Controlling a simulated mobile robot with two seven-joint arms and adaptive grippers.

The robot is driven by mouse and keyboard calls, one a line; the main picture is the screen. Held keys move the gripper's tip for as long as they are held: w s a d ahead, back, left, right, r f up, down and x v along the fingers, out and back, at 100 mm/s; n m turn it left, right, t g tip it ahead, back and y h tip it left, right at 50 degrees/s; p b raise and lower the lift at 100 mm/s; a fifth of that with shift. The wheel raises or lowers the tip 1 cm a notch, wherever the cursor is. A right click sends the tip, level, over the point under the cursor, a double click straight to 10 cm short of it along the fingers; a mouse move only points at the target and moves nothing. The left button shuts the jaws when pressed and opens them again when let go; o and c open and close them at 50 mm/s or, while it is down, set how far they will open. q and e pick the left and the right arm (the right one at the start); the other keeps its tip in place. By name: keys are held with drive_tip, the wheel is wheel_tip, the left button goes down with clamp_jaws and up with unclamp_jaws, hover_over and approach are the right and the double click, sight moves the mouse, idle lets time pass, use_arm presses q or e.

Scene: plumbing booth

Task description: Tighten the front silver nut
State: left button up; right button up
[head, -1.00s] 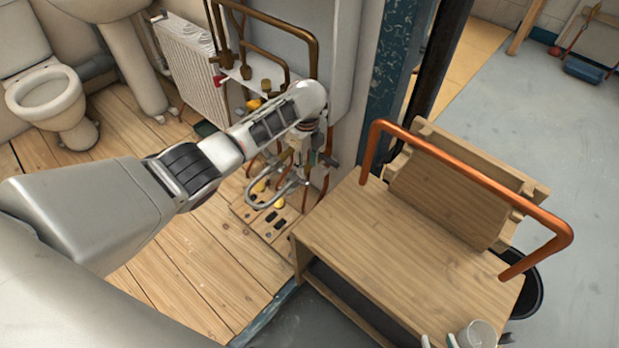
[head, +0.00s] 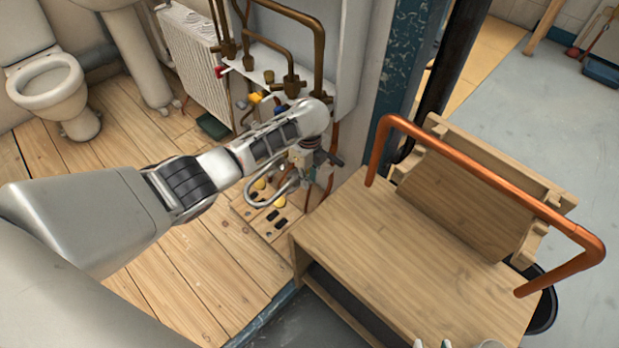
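My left arm reaches across from the left, and its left gripper (head: 303,163) points down at the pipework below the wall cabinet. The wrist hides most of the gripper, and I cannot tell whether its fingers are open or shut. Curved silver hoses (head: 262,192) loop just left of and below it. The front silver nut cannot be made out; the wrist covers that area. Pale tips, which look like my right gripper (head: 455,344), barely show at the bottom edge, cut off by the frame.
A wooden bench (head: 385,255) with a raised back board stands on the right. A bent copper pipe (head: 490,195) spans above it. Brass pipes (head: 318,50) run down from the cabinet. A radiator (head: 190,55) and a toilet (head: 48,85) stand left.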

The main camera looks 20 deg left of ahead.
use_arm(q)
clamp_jaws()
drive_tip(key=shift+d+f+y+p, duration=0.1)
drive_tip(key=shift+d+y+p, duration=0.25)
drive_tip(key=shift+y, duration=0.15)
drive_tip(key=shift+s+d+f+t+y, duration=0.15)
drive_tip(key=shift+f+t+y, duration=0.1)
drive_tip(key=shift+t+y, duration=0.05)
drive_tip(key=shift+s+d+f+t+y, duration=0.15)
drive_tip(key=shift+f+t+y, duration=0.25)
drive_tip(key=shift+f+y, duration=0.65)
use_arm(e)
drive_tip(key=shift+s+d+f, duration=0.4)
drive_tip(key=shift+d+f, duration=0.1)
drive_tip(key=shift+d, duration=0.1)
use_arm(q)
drive_tip(key=shift+r, duration=0.15)
use_arm(e)
drive_tip(key=shift+w+r, duration=0.1)
use_arm(q)
drive_tip(key=o, duration=0.6)
unclamp_jaws()
drive_tip(key=shift+o, duration=0.3)
use_arm(e)
drive_tip(key=shift+w+r, duration=0.1)
drive_tip(key=shift+w, duration=0.1)
